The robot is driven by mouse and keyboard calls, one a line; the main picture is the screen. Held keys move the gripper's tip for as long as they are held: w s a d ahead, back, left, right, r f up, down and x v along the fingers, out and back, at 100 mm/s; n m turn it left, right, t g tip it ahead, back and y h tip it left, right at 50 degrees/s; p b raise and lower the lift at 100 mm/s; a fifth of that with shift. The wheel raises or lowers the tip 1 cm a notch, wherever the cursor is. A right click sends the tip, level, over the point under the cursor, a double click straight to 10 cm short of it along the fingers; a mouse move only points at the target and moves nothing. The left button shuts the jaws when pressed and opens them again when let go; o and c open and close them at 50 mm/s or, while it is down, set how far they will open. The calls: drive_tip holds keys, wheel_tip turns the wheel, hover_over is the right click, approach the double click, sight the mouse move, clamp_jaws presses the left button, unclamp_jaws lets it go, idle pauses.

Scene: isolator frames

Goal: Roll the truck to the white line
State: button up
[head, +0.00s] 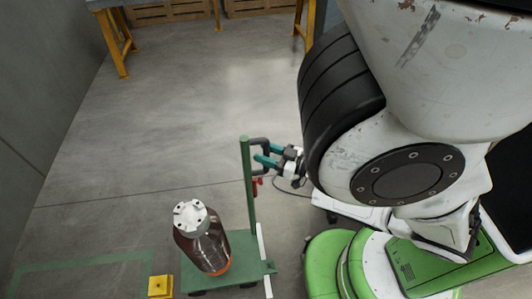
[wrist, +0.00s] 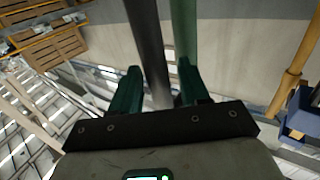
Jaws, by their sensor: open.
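The truck is a small green flat cart (head: 240,249) with an upright green post (head: 249,205) and a black handle at its top. A brown bottle with a white cap (head: 190,215) stands upright on its deck. A white line (head: 267,283) on the floor runs along the deck's right edge, partly covered by the truck. My gripper (head: 266,161) is open at the handle, its teal fingers beside the post top. In the wrist view, a black handle bar (wrist: 146,40) passes between the open fingers (wrist: 158,95), with the green post (wrist: 184,40) close beside it. Contact cannot be told.
A yellow block (head: 160,287) sits on the floor just left of the truck. Green tape (head: 80,262) marks the floor further left. A grey wall stands at the left. Yellow-legged tables (head: 118,45) and wooden crates (head: 168,11) are at the back. The middle floor is clear.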

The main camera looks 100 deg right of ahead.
drive_tip(key=b+v, duration=0.1)
drive_tip(key=v, duration=1)
drive_tip(key=shift+w, duration=0.1)
